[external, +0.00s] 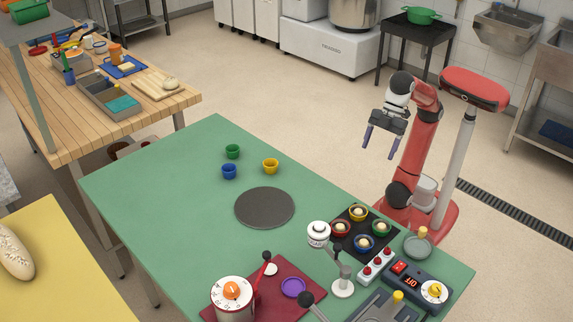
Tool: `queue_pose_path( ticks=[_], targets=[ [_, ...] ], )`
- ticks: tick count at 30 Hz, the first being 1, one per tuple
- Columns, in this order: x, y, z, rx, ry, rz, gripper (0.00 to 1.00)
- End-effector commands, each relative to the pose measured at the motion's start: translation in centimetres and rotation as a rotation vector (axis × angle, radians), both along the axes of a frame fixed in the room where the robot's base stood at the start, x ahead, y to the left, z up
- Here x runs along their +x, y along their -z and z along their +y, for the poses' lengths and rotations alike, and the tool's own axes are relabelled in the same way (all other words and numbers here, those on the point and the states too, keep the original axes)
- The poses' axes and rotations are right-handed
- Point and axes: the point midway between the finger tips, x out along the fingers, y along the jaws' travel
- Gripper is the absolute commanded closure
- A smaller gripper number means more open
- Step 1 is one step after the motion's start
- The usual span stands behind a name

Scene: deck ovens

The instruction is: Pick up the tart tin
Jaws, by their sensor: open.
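No single thing is plainly the tart tin at this size. Small cup-shaped tins in green (232,151), blue (229,171) and yellow (270,166) stand on the green table (160,190), behind a dark round plate (265,208). A shallow purple round dish (293,288) lies on a dark red board (313,282) near the front. My gripper (379,149) is open and empty, fingers pointing down, raised at the far right side of the table. It is apart from all these things.
A black tray (337,243) holds several coloured round pieces. A dial canister (233,300) and upright levers crowd the front. The table's left part is clear.

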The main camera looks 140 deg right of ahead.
Motion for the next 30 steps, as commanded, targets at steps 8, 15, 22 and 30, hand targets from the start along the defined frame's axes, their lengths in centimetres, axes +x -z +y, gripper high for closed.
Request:
queue_pose_path(
  ticks=[8, 15, 22, 30],
  targets=[
    [8.2, -0.1, 2.5, -0.009, -0.202, 0.051, 0.25],
    [12.2, 0.9, 3.9, -0.004, -0.312, 0.069, 0.25],
    [11.9, 4.3, 3.8, -0.005, -0.306, 0.070, 0.25],
    [12.3, 6.7, 3.9, -0.005, -0.307, 0.069, 0.25]
  ],
)
